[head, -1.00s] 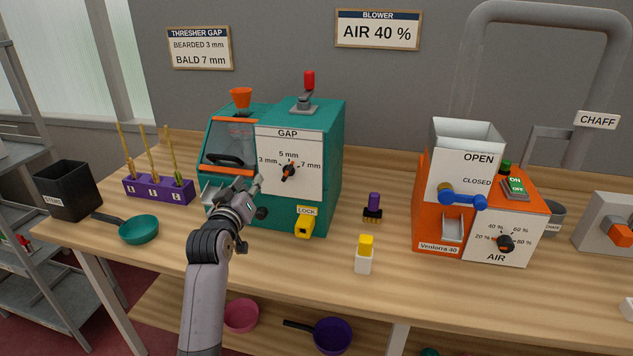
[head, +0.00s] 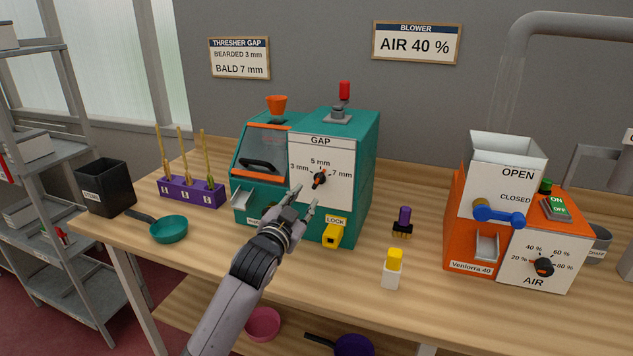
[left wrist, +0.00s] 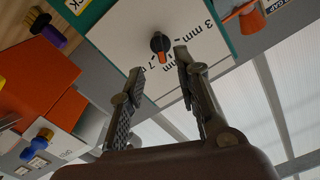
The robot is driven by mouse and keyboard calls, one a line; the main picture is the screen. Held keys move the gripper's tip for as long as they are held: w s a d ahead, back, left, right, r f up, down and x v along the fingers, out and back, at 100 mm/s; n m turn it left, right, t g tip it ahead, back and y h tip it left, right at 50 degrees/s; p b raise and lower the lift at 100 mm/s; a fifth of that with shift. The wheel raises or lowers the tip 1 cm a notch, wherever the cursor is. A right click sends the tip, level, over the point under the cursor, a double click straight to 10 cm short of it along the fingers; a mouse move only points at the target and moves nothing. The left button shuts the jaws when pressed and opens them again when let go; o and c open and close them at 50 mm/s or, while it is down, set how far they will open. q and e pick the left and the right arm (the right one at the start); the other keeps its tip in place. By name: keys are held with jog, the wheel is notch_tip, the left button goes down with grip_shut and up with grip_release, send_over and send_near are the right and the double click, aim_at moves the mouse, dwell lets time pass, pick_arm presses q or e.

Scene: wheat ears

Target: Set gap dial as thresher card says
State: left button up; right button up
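The thresher is a teal machine (head: 365,165) with a white GAP panel. Its gap dial (head: 320,180) is a dark knob with an orange mark, with 3 mm left, 5 mm above and 7 mm right. The thresher card (head: 240,58) on the wall reads bearded 3 mm, bald 7 mm. My left gripper (head: 305,199) is open and empty, below and in front of the dial. My right gripper is not in view.
A yellow LOCK lever (head: 333,235) sits low on the thresher. A purple rack (head: 195,192) holds wheat ears, each by a label. A green pan (head: 169,229), yellow-topped bottle (head: 393,268) and purple brush (head: 403,220) stand nearby. The orange blower (head: 460,235) is at right.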

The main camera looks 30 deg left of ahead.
aim_at(316, 184)
pick_arm(q)
jog(key=p+x, duration=0.1)
jog(key=x, duration=0.8)
jog(key=shift+w, duration=0.1)
jog(key=shift+c, duration=0.2)
grip_shut()
